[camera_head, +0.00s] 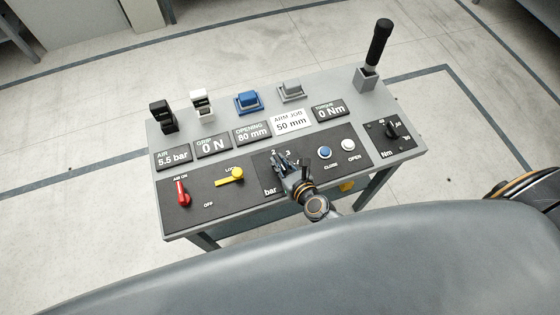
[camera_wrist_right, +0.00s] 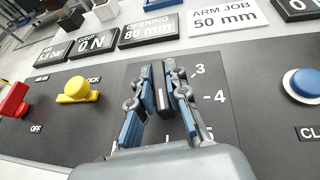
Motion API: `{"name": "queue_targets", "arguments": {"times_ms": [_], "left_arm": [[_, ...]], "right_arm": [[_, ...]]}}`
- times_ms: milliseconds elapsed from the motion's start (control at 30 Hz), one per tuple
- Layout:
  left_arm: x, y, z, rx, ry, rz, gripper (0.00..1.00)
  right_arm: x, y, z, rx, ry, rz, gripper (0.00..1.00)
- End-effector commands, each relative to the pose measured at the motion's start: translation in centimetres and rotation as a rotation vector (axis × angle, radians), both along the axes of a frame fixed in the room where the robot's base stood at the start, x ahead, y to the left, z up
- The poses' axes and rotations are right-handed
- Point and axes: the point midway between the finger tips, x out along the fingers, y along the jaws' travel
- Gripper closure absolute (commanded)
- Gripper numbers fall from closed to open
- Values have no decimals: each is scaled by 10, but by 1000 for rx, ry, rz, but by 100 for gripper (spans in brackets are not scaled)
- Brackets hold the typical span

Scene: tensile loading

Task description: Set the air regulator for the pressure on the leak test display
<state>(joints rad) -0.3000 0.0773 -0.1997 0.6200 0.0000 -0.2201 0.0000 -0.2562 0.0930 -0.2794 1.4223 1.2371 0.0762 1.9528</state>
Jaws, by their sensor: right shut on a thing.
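The air regulator is a dark knob (camera_wrist_right: 163,99) with a white pointer line, on a black plate marked "bar" (camera_head: 270,191). The scale digits 3 and 4 show right of the knob in the wrist view; other digits are partly hidden. My right gripper (camera_head: 284,163) is over this plate with its blue-padded fingers shut on the knob, as the wrist view (camera_wrist_right: 160,75) also shows. The air display (camera_head: 172,157) reads 5.5 bar. No display labelled leak test can be made out. My left gripper is not in view.
The grey bench carries a red air lever (camera_head: 182,194), a yellow lock lever (camera_head: 230,176), a blue close button (camera_head: 324,152), a white open button (camera_head: 347,145) and an Nm dial (camera_head: 392,130). Behind are displays, an "ARM JOB 50 mm" card (camera_head: 291,121) and an upright black-handled tool (camera_head: 379,42).

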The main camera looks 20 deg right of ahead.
Motion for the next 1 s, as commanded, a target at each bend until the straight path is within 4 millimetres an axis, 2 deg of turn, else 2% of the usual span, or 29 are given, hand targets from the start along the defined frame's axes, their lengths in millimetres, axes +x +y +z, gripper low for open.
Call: {"name": "queue_targets", "arguments": {"times_ms": [367,567,1000], "left_arm": [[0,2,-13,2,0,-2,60],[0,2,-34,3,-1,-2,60],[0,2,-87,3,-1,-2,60]], "right_arm": [[0,-1,-3,-2,-1,75,100],[1,-2,-5,-3,-3,213,100],[1,-1,-5,-4,-2,625,100]]}}
